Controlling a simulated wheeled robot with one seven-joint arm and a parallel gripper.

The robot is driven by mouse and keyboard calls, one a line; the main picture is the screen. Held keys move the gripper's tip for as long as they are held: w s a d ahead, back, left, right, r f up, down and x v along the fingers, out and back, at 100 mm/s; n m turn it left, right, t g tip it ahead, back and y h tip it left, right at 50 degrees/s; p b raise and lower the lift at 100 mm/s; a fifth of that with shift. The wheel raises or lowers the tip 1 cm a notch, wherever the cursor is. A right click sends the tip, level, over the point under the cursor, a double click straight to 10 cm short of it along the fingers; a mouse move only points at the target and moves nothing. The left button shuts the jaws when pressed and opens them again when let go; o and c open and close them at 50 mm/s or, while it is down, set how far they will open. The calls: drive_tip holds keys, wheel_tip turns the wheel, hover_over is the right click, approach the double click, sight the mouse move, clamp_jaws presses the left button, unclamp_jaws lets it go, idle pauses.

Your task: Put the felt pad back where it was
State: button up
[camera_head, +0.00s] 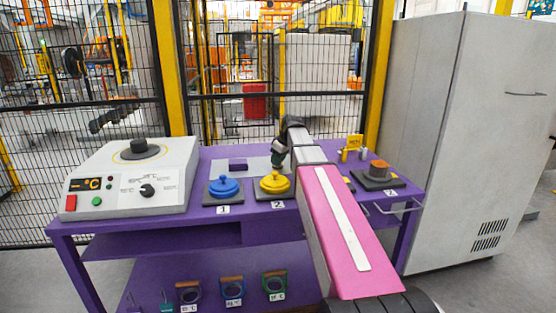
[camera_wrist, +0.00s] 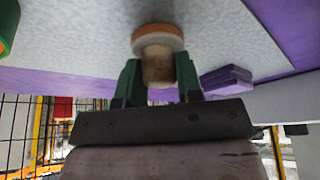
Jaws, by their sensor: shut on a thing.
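My gripper (camera_head: 279,158) is over the back middle of the purple bench, just behind the yellow knob. In the wrist view its green fingers (camera_wrist: 158,78) are shut on a tan cylindrical grip with a wider disc at its end, orange-brown at the rim and pale on one side. This held thing appears to be the felt pad (camera_wrist: 158,40). It is in front of the grey mat (camera_wrist: 90,45); whether it touches the mat I cannot tell. In the head view the pad is too small to make out. The grey mat (camera_head: 262,163) lies partly hidden behind my arm.
A purple block (camera_head: 237,165) lies on the mat. Blue (camera_head: 224,187) and yellow (camera_head: 274,183) knobs stand on dark bases in front. A white control box (camera_head: 130,180) fills the left end; a fence is behind.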

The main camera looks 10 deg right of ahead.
drive_tip(key=shift+f, duration=0.15)
drive_tip(key=o, duration=0.9)
drive_tip(key=v, duration=1.2)
